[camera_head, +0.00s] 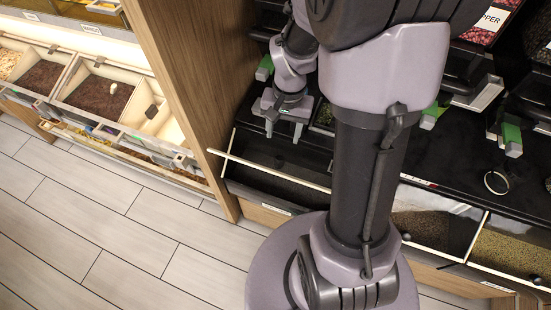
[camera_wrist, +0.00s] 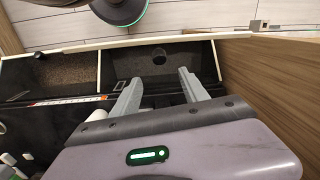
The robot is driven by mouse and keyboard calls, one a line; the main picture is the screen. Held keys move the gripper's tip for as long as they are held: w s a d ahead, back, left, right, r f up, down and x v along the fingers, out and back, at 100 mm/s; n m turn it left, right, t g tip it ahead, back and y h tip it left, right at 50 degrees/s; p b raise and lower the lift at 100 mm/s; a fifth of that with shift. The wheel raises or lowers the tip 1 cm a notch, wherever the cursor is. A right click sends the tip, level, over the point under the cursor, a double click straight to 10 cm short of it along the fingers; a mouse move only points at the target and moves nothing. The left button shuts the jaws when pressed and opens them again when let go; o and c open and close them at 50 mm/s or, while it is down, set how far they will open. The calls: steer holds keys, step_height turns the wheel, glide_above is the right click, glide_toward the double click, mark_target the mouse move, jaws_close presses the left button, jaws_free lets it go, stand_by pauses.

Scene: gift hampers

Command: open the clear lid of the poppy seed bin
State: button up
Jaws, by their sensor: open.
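My gripper (camera_head: 283,127) is open and empty, pointing down at the back side of a dark-filled bin (camera_head: 268,160) beside the wooden panel. In the wrist view my gripper (camera_wrist: 158,90) has its fingers spread over the near edge of that bin (camera_wrist: 140,66), with nothing between them. The bin holds dark, fine contents and has pale edges. I cannot read a name on it, so I cannot confirm it is the poppy seed bin. The clear lid is hard to make out, and I cannot tell its position. My arm hides part of the bin row.
A wooden panel (camera_head: 180,90) stands close to the left of the bin. More bins (camera_head: 435,225) continue to the right. Green-and-grey clips (camera_head: 511,138) and a pale ring (camera_head: 496,183) are on the black shelf. The tiled floor (camera_head: 100,220) is clear.

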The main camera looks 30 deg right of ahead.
mark_target(280, 157)
steer(key=f+b, duration=0.1)
steer(key=f, duration=0.3)
steer(key=f+b, duration=0.1)
steer(key=f, duration=0.3)
steer(key=f+b, duration=0.1)
steer(key=f, duration=0.2)
steer(key=shift+w+a+f, duration=0.2)
steer(key=shift+a+f, duration=0.05)
steer(key=shift+f, duration=0.15)
steer(key=shift+c, duration=0.4)
jaws_close()
